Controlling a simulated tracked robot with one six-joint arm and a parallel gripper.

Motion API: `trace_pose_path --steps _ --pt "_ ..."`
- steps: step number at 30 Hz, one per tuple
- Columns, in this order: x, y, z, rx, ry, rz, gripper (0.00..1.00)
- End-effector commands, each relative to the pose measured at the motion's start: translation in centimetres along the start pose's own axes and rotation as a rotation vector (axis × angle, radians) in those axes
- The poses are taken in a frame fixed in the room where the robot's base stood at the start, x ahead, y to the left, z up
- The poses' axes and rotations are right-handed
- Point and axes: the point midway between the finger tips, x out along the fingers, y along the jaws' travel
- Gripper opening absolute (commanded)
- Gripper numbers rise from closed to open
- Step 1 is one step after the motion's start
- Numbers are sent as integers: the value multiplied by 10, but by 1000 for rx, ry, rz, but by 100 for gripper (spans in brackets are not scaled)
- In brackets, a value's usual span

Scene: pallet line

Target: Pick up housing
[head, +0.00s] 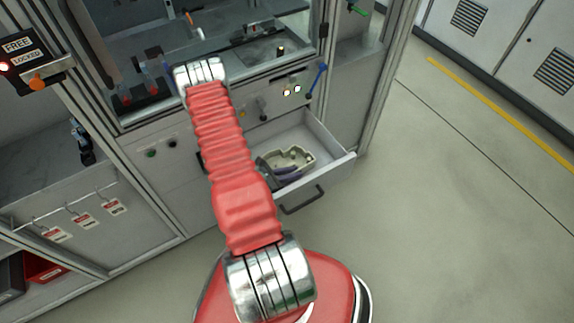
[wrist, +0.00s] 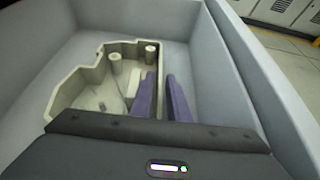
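The housing (wrist: 68,88) is a beige, open-topped shell with raised round posts inside. It lies in the open drawer and also shows in the head view (head: 299,154). My gripper (wrist: 160,85) is down in the drawer at the housing's right side. Its two purple fingers stand a small gap apart, the left one over the inside of the housing, the right one beyond its right wall. That wall appears to run between them; I see no clear contact. In the head view my gripper (head: 287,176) partly hides the housing's near side.
The drawer (head: 333,162) has grey walls close around my gripper, with a dark handle (head: 302,200) on its front. The cabinet (head: 165,195) rises behind it. A blue lever (head: 318,79) is above the drawer. Open floor (head: 440,220) lies to the right.

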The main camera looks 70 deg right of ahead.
Motion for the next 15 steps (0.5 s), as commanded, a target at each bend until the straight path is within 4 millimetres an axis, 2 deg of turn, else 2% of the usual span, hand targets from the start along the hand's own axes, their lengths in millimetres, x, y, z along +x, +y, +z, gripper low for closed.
trace_pose_path --steps 4,15 --pt "9 0 0 1 0 -1 15" --pt "9 0 0 0 0 0 15"
